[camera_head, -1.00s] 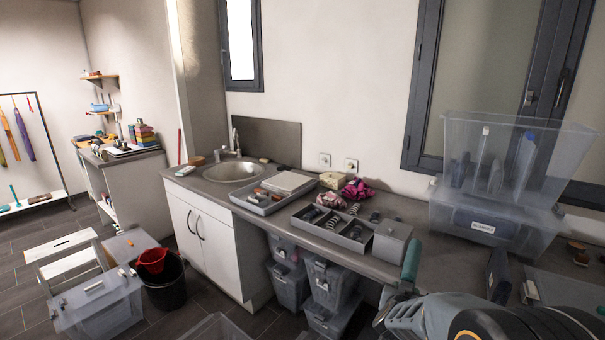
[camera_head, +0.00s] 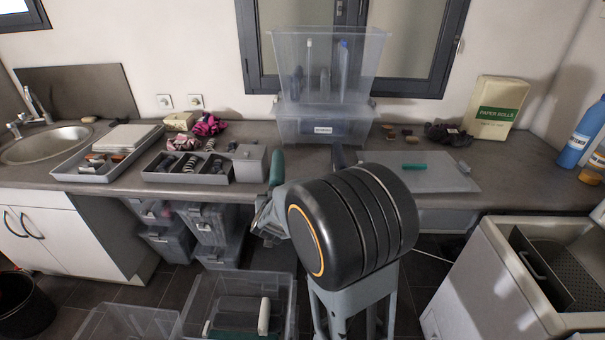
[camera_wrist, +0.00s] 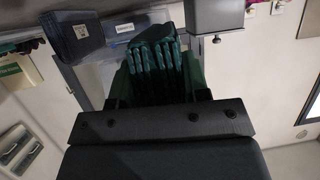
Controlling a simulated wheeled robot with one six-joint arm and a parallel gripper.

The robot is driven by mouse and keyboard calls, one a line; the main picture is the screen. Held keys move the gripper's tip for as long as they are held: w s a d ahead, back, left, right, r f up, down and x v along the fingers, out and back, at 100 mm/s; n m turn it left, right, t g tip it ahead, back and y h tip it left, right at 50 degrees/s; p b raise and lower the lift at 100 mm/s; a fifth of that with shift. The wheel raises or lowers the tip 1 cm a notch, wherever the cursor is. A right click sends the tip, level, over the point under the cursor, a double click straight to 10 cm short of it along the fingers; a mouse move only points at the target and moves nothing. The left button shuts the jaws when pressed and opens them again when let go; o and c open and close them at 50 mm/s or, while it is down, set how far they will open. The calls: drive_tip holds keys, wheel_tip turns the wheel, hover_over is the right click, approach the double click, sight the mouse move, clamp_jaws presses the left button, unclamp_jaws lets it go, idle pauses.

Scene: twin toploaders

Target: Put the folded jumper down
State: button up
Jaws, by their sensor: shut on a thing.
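In the wrist view the folded jumper (camera_wrist: 158,62) shows as several dark green layers side by side. My gripper (camera_head: 270,205) is shut on it. In the wrist view my gripper (camera_wrist: 155,92) is dark, and its fingertips are hard to make out. My arm hides part of the worktop and whatever lies directly behind it.
A grey box (camera_head: 250,163) and divided tray (camera_head: 205,177) stand left of the jumper. Clear stacked boxes (camera_head: 322,127) stand behind. A grey mat (camera_head: 440,181) with a green item lies right. Sink (camera_head: 45,146) far left; open washer (camera_head: 500,285) lower right.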

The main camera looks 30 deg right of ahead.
drive_tip(key=s+d+r, duration=0.2)
drive_tip(key=d+r, duration=0.5)
drive_tip(key=d, duration=0.4)
drive_tip(key=shift+d+m+g+h, duration=0.15)
drive_tip(key=shift+m+g+h, duration=0.15)
drive_tip(key=shift+m+h, duration=0.1)
drive_tip(key=shift+w, duration=0.1)
drive_tip(key=w+d+f, duration=0.1)
drive_tip(key=w+f, duration=0.2)
drive_tip(key=w, duration=0.1)
drive_tip(key=w+d+f, duration=0.2)
drive_tip(key=w, duration=0.1)
drive_tip(key=w+d+f, duration=0.2)
drive_tip(key=w+f, duration=0.1)
drive_tip(key=w, duration=0.1)
drive_tip(key=shift+w+d+f, duration=0.2)
drive_tip(key=shift+w+f, duration=0.1)
drive_tip(key=f, duration=0.2)
drive_tip(key=w+f, duration=0.1)
drive_tip(key=shift+d+f, duration=0.1)
drive_tip(key=shift+d, duration=0.2)
drive_tip(key=shift+f, duration=0.45)
